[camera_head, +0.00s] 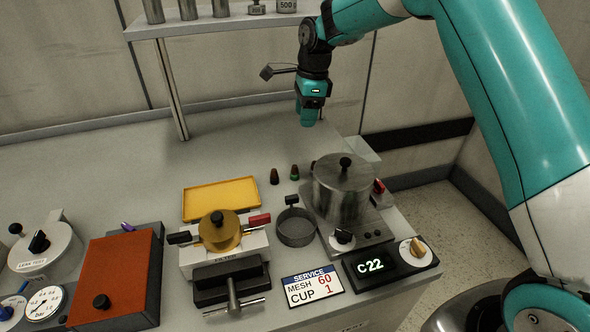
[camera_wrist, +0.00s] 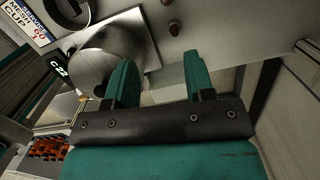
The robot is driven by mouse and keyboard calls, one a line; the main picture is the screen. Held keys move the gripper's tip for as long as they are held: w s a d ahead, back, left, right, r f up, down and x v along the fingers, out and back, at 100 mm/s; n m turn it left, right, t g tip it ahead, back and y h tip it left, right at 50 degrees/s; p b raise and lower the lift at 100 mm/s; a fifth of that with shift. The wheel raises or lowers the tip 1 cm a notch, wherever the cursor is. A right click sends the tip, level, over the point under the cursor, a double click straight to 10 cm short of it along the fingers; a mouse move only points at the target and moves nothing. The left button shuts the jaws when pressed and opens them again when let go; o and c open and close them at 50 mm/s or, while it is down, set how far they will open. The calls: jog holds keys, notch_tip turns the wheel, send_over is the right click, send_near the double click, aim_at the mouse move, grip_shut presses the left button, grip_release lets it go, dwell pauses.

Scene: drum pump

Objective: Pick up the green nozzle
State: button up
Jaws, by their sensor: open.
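Several small dark cone-shaped nozzles stand in a row on the bench behind the steel pot. The one with a green band at its base, the green nozzle (camera_head: 294,173), is in the middle, with a dark reddish nozzle (camera_head: 274,177) to its left. My gripper (camera_head: 308,121) hangs above the bench, behind and above the nozzles, apart from them. In the wrist view its two teal fingers (camera_wrist: 159,76) are spread with nothing between them. Two brownish nozzles show at the top there, one of them whole (camera_wrist: 173,28); I cannot tell their bands.
The lidded steel pot (camera_head: 342,190) stands close to the nozzles on the right. A round sieve (camera_head: 296,228) is in front, and a yellow tray (camera_head: 219,198) is to the left. A shelf (camera_head: 215,24) with metal cylinders rises behind. The bench at back left is clear.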

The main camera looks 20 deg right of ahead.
jog(key=p, duration=0.3)
send_over(295, 166)
jog(key=d, duration=0.1)
jog(key=shift+m, duration=0.4)
jog(key=f, duration=1.2)
jog(key=shift+s+f, duration=0.25)
jog(key=shift+s, duration=0.05)
jog(key=shift+w+a+f+p, duration=0.15)
jog(key=shift+f+p, duration=0.25)
jog(key=shift+f, duration=0.45)
jog(key=shift+w+a+f+p, duration=0.1)
jog(key=shift+a+f+p, duration=0.2)
jog(key=shift+f, duration=0.6)
jog(key=shift+w+a+f+p, duration=0.1)
jog(key=shift+f+p, duration=0.35)
jog(key=shift+f, duration=0.4)
grip_shut()
